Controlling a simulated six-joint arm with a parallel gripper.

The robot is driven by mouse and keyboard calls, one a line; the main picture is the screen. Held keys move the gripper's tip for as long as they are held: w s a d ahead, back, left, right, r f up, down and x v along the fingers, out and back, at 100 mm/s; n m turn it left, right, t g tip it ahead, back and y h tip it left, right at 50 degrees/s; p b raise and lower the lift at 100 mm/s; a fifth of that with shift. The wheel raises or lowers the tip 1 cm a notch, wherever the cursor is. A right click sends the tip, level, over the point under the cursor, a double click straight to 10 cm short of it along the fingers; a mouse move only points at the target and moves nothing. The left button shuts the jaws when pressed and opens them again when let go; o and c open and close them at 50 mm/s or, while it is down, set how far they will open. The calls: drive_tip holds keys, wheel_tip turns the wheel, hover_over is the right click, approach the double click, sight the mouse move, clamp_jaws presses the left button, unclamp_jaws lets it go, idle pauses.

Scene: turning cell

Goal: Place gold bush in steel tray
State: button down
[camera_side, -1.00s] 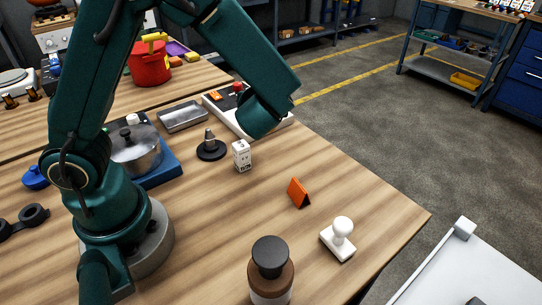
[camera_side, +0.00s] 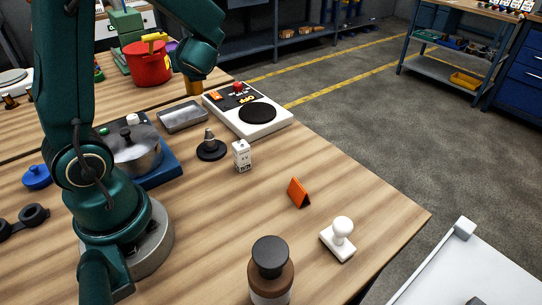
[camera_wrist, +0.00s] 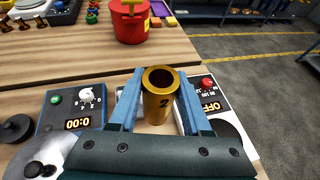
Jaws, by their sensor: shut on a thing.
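In the side view the gold bush (camera_side: 193,86) shows below my gripper's dark housing; the fingers there are mostly hidden. The steel tray (camera_side: 182,117) is a shallow grey rectangular dish on the wooden table. The bush appears above and behind the tray in that picture; its exact height is unclear. In the wrist view the bush and fingers mostly hide the tray.
A white device with a black disc and red button (camera_side: 250,113) stands right of the tray. A black cone stand (camera_side: 211,147) and white carton (camera_side: 242,156) are in front. A red pot (camera_side: 148,65) stands behind.

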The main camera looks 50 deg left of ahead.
drive_tip(key=s+a+n+g, duration=0.65)
drive_tip(key=s+a, duration=0.35)
drive_tip(key=s, duration=0.3)
hover_over(183, 118)
wheel_tip(183, 118, down, 7)
drive_tip(key=shift+a+f+g, duration=0.15)
drive_tip(key=shift+f+g, duration=0.2)
drive_tip(key=shift+f, duration=1.6)
drive_tip(key=shift+c, duration=1.8)
unclamp_jaws()
drive_tip(key=shift+f, duration=0.15)
